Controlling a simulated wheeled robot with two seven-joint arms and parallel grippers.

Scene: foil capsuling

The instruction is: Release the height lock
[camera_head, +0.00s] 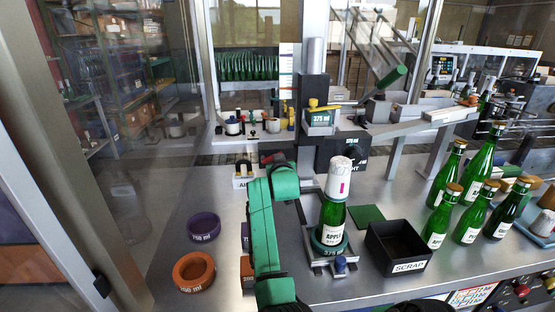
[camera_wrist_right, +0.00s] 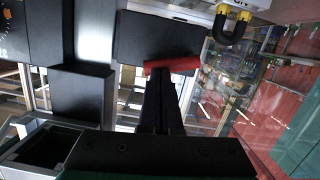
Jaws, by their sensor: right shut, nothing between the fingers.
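A red bar-shaped handle (camera_wrist_right: 172,64), which looks like the height lock's lever, lies across the front of a dark block (camera_wrist_right: 160,38) in the right wrist view. My right gripper (camera_wrist_right: 163,76) is shut and empty, with its dark fingertips right at the red handle. I cannot tell whether they touch it. In the head view my green arm reaches up to the foot of the machine's dark column (camera_head: 312,95), and its gripper (camera_head: 276,158) is mostly hidden there. A green bottle (camera_head: 331,215) with a white capsule (camera_head: 340,178) stands upright in the machine's holder. My left gripper is not in view.
A black scrap bin (camera_head: 397,247), a green pad (camera_head: 366,216) and several capped bottles (camera_head: 470,210) stand to the right. Purple (camera_head: 204,227) and orange (camera_head: 194,271) rings lie at left.

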